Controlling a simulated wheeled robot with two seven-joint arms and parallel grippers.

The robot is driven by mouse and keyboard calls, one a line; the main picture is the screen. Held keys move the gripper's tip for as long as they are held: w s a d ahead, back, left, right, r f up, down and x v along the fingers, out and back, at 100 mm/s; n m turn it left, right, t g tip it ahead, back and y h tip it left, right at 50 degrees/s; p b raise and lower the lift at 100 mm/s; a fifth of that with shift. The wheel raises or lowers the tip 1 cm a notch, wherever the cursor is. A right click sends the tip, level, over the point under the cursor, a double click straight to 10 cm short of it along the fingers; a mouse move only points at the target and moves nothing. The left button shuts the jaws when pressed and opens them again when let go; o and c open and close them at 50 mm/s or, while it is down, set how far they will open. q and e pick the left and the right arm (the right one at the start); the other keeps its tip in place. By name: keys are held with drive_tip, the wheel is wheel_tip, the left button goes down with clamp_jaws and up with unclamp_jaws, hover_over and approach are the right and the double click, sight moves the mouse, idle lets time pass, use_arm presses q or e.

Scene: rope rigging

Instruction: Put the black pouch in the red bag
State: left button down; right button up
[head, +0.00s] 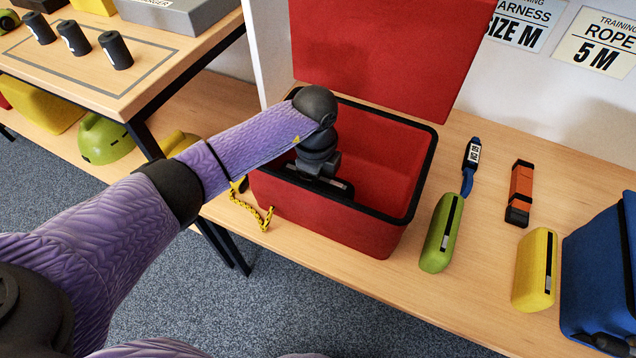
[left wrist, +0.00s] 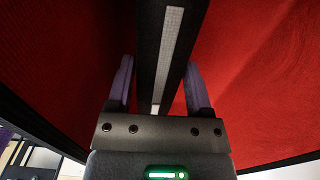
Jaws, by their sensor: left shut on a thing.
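The red bag (head: 345,228) stands open on the wooden bench in the head view, its red lid (head: 385,45) raised behind it and a black rim around the mouth. My left arm reaches over the left rim, and my left gripper (left wrist: 160,85) points down inside the bag. It is shut on the black pouch (left wrist: 150,50), which has a pale grey strip along it and lies between the two fingers in the left wrist view. Red walls surround the pouch there.
Right of the bag lie a green pouch (head: 440,235), a blue strap (head: 469,165), an orange device (head: 519,193), a yellow pouch (head: 535,270) and a blue bag (head: 595,285). Black cylinders (head: 75,38) stand on a table.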

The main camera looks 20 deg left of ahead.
use_arm(q)
drive_tip(key=shift+f, duration=0.75)
drive_tip(key=shift+r, duration=0.25)
drive_tip(key=shift+f, duration=0.15)
use_arm(e)
drive_tip(key=shift+s+d+f, duration=0.1)
drive_tip(key=shift+s+f, duration=0.05)
drive_tip(key=shift+f, duration=0.2)
use_arm(q)
drive_tip(key=shift+c, duration=0.6)
unclamp_jaws()
drive_tip(key=shift+o, duration=0.6)
use_arm(e)
drive_tip(key=shift+a, duration=0.2)
use_arm(q)
wheel_tip(320, 180, up, 12)
drive_tip(key=p, duration=0.7)
drive_tip(key=shift+p, duration=0.35)
use_arm(e)
drive_tip(key=w+v, duration=0.1)
drive_tip(key=v, duration=0.6)
drive_tip(key=shift+d+t, duration=0.3)
drive_tip(key=shift+d, duration=0.15)
